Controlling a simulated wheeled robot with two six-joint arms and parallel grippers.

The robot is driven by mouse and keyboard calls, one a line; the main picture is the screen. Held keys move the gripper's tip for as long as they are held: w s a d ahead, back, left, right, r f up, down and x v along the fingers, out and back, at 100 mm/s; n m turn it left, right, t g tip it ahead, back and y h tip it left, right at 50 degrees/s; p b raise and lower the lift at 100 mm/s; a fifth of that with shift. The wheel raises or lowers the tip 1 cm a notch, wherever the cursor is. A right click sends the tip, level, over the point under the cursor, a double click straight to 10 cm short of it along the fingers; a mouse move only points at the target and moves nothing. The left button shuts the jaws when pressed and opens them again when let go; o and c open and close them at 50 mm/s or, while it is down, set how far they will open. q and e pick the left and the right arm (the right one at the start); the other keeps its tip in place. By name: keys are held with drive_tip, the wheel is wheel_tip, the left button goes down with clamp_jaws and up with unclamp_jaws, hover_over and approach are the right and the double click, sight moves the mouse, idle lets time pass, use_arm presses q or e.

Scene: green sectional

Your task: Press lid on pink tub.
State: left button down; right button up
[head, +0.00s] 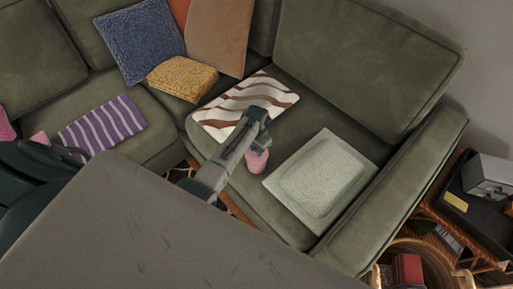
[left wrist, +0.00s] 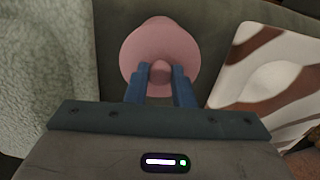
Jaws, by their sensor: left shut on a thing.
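A pink tub (head: 257,161) sits on the green sofa seat between a striped cushion and a pale tray-like piece. In the left wrist view, a round pink lid (left wrist: 158,42) with a small knob (left wrist: 160,72) is seen from above. My left gripper (head: 262,142) reaches in over the tub from the left. In the left wrist view its two blue fingers (left wrist: 160,80) are shut on the lid's knob. The lid hides the tub's rim there, so I cannot tell whether it is seated. My right gripper is not in view.
The pale grey-green tray-like piece (head: 318,178) lies right of the tub. The brown-and-white striped cushion (head: 225,112) lies behind it. The sofa's right armrest (head: 400,190) rises beyond.

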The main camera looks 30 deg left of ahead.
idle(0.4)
use_arm(q)
drive_tip(key=shift+f+p, duration=0.1)
drive_tip(key=shift+p, duration=0.45)
idle(0.5)
drive_tip(key=shift+f, duration=0.45)
idle(1.1)
drive_tip(key=c, duration=1.2)
unclamp_jaws()
drive_tip(key=shift+o, duration=0.6)
drive_tip(key=o, duration=0.4)
